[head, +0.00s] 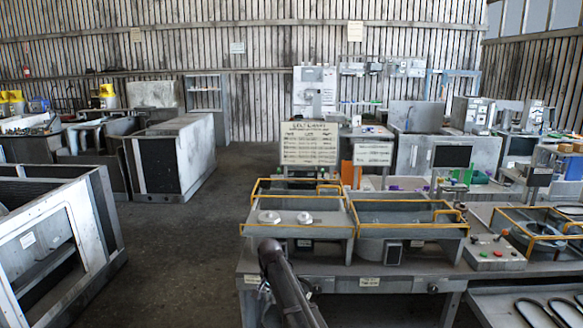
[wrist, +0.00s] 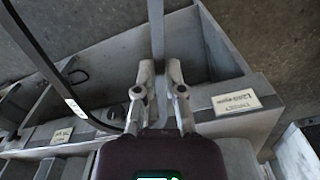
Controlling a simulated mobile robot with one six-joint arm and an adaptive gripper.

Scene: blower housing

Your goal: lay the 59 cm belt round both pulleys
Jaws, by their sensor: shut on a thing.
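In the wrist view my gripper (wrist: 159,70) is shut on a thin dark belt (wrist: 42,58). The belt runs up between the fingers and curves round to the left as a hanging loop with a small white tag. Its full outline leaves the picture. In the head view two pale round pulleys (head: 269,217) (head: 305,218) sit side by side in the left yellow-railed housing (head: 297,231). The belt is not seen round them. My dark arm rises in front of the bench below this housing; my gripper cannot be made out there.
A second yellow-railed housing (head: 410,232) stands to the right on the same bench, with a control box (head: 494,255) beyond it. Black belt loops (head: 543,312) lie on a lower surface at bottom right. Signs (head: 309,143) stand behind the housings.

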